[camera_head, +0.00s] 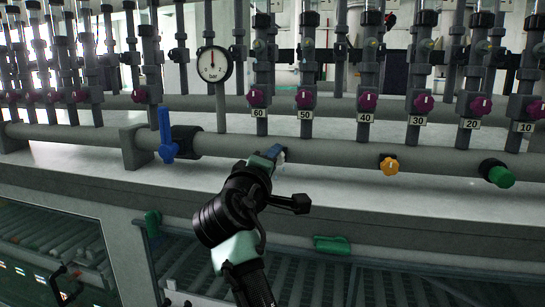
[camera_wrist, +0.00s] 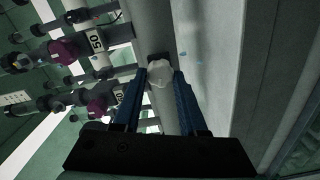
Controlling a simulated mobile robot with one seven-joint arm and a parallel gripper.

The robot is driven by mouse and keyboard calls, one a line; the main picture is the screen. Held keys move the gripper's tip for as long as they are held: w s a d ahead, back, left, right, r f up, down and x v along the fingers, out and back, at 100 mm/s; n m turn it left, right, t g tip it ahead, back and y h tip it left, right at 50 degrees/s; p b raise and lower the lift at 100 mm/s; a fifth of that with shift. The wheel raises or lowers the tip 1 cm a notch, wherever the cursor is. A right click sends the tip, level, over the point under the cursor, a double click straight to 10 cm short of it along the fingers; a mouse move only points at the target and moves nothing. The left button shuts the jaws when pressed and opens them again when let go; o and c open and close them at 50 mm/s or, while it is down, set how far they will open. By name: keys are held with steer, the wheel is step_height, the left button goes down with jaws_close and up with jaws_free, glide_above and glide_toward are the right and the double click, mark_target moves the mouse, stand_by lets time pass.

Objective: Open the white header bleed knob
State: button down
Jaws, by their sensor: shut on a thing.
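The white header bleed knob (camera_wrist: 160,73) sits on the lower grey header pipe. In the wrist view it lies between the tips of my gripper's two blue fingers (camera_wrist: 161,78), which are closed on its sides. In the head view my gripper (camera_head: 270,155) reaches up to the pipe below the 60 label, and only a small pale part of the knob (camera_head: 281,156) shows beside the fingers. The gripper hides most of the knob there, and I cannot tell how far it is turned.
On the same pipe are a blue lever (camera_head: 167,137) to the left, an orange knob (camera_head: 389,165) and a green knob (camera_head: 499,175) to the right. Purple knobs (camera_head: 367,102) line the row above. A gauge (camera_head: 214,64) stands upper left. The ledge (camera_head: 340,192) in front is clear.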

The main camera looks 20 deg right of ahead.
steer(key=n+p, duration=0.2)
steer(key=n, duration=0.4)
steer(key=shift+p, duration=0.4)
steer(key=n+p, duration=0.2)
steer(key=n, duration=0.3)
steer(key=shift+f+p, duration=0.2)
steer(key=shift+p, duration=0.1)
steer(key=shift+c, duration=2.2)
jaws_free()
steer(key=shift+s, duration=0.1)
